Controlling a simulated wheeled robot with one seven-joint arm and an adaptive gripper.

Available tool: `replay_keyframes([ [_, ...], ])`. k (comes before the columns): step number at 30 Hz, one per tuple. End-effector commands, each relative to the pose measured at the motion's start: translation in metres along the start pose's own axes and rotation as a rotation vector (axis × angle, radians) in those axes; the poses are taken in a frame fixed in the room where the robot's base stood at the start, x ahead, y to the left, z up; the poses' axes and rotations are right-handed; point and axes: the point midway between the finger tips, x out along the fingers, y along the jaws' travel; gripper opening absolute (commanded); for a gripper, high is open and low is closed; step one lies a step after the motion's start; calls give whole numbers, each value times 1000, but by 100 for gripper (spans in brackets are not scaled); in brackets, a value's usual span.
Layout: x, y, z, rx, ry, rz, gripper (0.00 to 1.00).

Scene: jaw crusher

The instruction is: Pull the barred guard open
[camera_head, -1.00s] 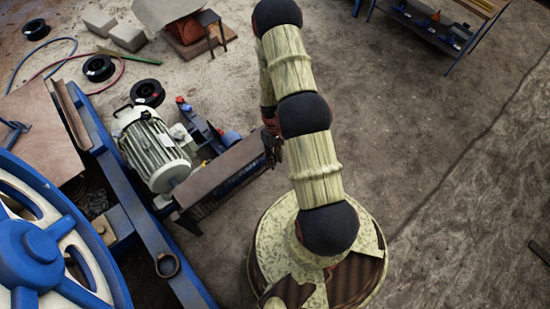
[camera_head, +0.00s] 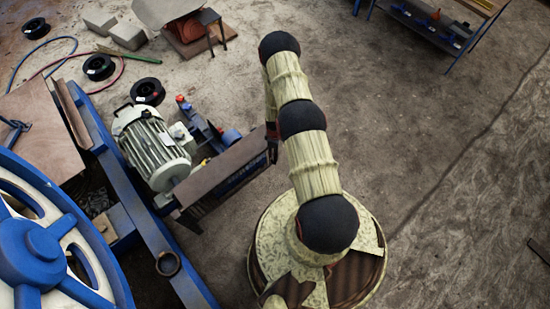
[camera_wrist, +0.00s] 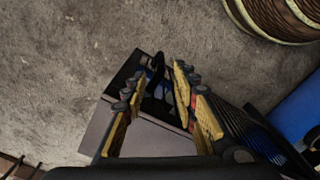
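The barred guard (camera_head: 224,174) has a brown top plate and a dark, blue-tinted barred side. It stands beside the grey motor in the head view. In the wrist view its brown plate (camera_wrist: 140,138) is under my gripper, and dark bars (camera_wrist: 228,128) run to the lower right. My gripper (camera_wrist: 158,76) has its two yellow fingers apart, with a dark and blue part of the guard showing between them. I cannot tell whether the fingers touch it. In the head view my arm hides most of the gripper at the guard's right end.
The grey motor (camera_head: 152,148) sits left of the guard on a blue frame (camera_head: 150,232). A large blue and white wheel (camera_head: 40,255) is at the lower left. A blue shelf rack (camera_head: 430,28) stands at the top right. The floor right of my arm is mostly clear.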

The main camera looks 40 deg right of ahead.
Motion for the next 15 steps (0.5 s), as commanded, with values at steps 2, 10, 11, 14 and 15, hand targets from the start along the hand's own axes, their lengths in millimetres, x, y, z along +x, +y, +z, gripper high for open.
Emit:
replay_keyframes([
  [2, 14, -2, 1, 0, -1, -3, 29],
  [10, 55, -1, 1, 2, 0, -2, 29],
  [11, 58, -2, 1, 2, -1, -3, 29],
  [14, 66, -1, 0, 2, 0, -2, 29],
  [15, 68, -1, 0, 3, 0, -2, 29],
])
